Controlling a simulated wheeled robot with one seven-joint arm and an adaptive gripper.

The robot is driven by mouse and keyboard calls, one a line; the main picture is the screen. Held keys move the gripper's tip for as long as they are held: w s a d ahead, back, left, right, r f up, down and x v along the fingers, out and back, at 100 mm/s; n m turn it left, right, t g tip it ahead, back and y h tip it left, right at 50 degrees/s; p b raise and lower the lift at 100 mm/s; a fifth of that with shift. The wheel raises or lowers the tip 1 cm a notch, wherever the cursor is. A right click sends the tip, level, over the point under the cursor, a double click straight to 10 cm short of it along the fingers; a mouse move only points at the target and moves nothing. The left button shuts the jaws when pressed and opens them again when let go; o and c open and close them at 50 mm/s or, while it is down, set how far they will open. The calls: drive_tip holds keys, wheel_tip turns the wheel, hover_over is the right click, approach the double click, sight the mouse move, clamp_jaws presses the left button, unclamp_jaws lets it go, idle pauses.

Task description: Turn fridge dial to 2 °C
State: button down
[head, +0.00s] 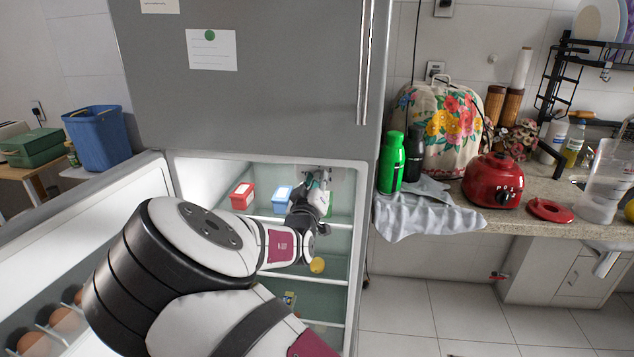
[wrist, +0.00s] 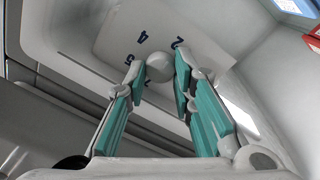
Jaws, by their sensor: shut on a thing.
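The fridge dial is a round white knob (wrist: 159,67) on a pale panel (wrist: 110,35) inside the fridge, seen in the wrist view. Dark tilted numbers ring it; a 2 shows at its upper right and a 4 at its upper left, others are partly covered by a finger. I see no pointer mark on the knob. My gripper (wrist: 161,72), with teal-padded fingers, is shut on the knob, one finger on each side. In the head view my gripper (head: 316,184) is at the top of the open fridge (head: 268,161), and the dial cannot be made out behind it.
A red container (head: 242,195) and a blue-lidded one (head: 282,198) stand on the upper shelf, left of my gripper. A yellow fruit (head: 317,265) is below my wrist. The open fridge door (head: 90,222) with eggs is at left. The floor (head: 460,300) at right is clear.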

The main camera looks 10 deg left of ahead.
drive_tip(key=shift+f, duration=0.15)
drive_tip(key=c, duration=1.3)
unclamp_jaws()
drive_tip(key=shift+c, duration=0.2)
drive_tip(key=shift+s, duration=0.1)
drive_tip(key=s, duration=1.1)
drive_tip(key=shift+s+a+f, duration=0.35)
drive_tip(key=shift+a, duration=0.1)
